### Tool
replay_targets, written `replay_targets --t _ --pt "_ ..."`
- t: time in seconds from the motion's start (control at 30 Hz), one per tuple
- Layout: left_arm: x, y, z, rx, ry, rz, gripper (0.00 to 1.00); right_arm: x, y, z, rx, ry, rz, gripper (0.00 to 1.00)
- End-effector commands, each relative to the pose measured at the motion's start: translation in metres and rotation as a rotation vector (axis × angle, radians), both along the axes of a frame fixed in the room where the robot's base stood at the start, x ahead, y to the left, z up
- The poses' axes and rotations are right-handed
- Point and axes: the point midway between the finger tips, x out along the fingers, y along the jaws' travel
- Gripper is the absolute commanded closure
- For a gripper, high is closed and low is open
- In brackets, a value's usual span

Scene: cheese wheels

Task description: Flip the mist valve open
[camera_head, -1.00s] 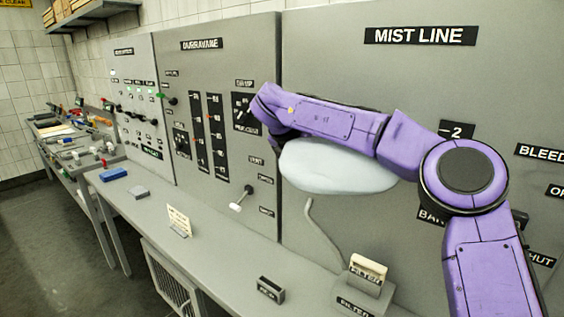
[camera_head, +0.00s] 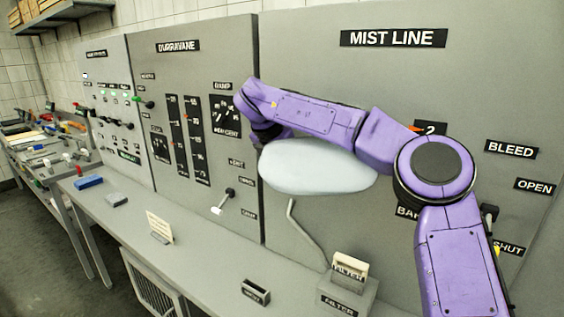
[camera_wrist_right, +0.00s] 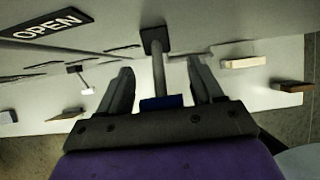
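In the right wrist view my right gripper (camera_wrist_right: 160,90) is open. Its two dark fingers stand on either side of a lever (camera_wrist_right: 158,68) that comes from a dark square mount on the grey panel. A dark blue piece (camera_wrist_right: 160,103), seemingly the lever's handle, sits between the fingers near the palm. Contact with the fingers cannot be told. An OPEN label (camera_wrist_right: 49,23) is at the upper left. My left gripper is out of view.
In the head view another lever (camera_head: 488,222) with a yellow part stands between OPEN and SHUT labels under BLEED. A white-handled lever (camera_head: 222,202) is on the DURRAVANE panel. A FILTER block (camera_head: 349,290) and a small card (camera_head: 159,228) stand on the bench.

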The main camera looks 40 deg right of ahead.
Motion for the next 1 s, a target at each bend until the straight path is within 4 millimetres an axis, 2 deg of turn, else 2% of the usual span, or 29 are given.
replay_targets --t 0.13,0.23,0.5,0.6,0.73,1.0 --pt "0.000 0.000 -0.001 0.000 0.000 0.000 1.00 0.000 0.002 0.002 -0.001 0.000 0.001 0.34" --pt "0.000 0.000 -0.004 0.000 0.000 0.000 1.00 -0.002 0.008 0.013 -0.002 -0.002 0.000 0.34" --pt "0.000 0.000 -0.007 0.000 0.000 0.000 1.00 -0.012 0.037 0.070 -0.002 -0.003 0.000 0.34" --pt "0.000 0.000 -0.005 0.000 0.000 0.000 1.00 -0.015 0.044 0.084 -0.001 -0.001 -0.002 0.34" --pt "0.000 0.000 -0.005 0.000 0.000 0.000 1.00 -0.016 0.048 0.091 0.000 0.000 0.000 0.34" --pt "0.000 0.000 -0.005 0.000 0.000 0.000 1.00 -0.016 0.048 0.092 0.001 0.000 0.000 0.34"
